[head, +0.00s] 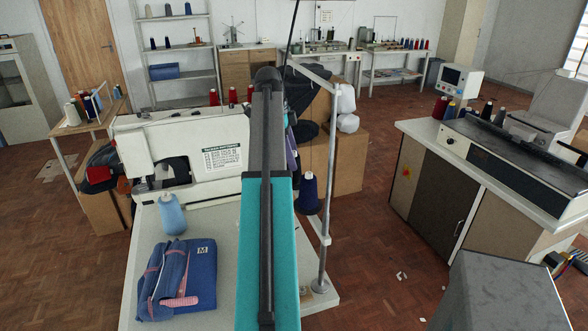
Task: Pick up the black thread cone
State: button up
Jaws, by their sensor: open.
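Several dark thread cones stand on the right-hand bench. One dark cone (487,110) looks black, with another dark one (500,116) beside it; they are too small to tell black from navy for certain. My teal and black arm runs up the middle of the head view and hides part of the sewing table and machine. My gripper does not show.
The white sewing table (220,300) bears a light blue cone (171,213), folded blue cloth (203,275) and a sewing machine (200,145). A white pole (324,200) rises at its right edge. A grey box (500,295) stands front right. Floor between table and bench is mostly clear.

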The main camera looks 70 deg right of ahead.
jog(key=shift+p+x, duration=0.7)
jog(key=shift+x, duration=1.45)
jog(key=shift+s, duration=0.15)
jog(key=shift+c, duration=0.3)
jog(key=c, duration=1.1)
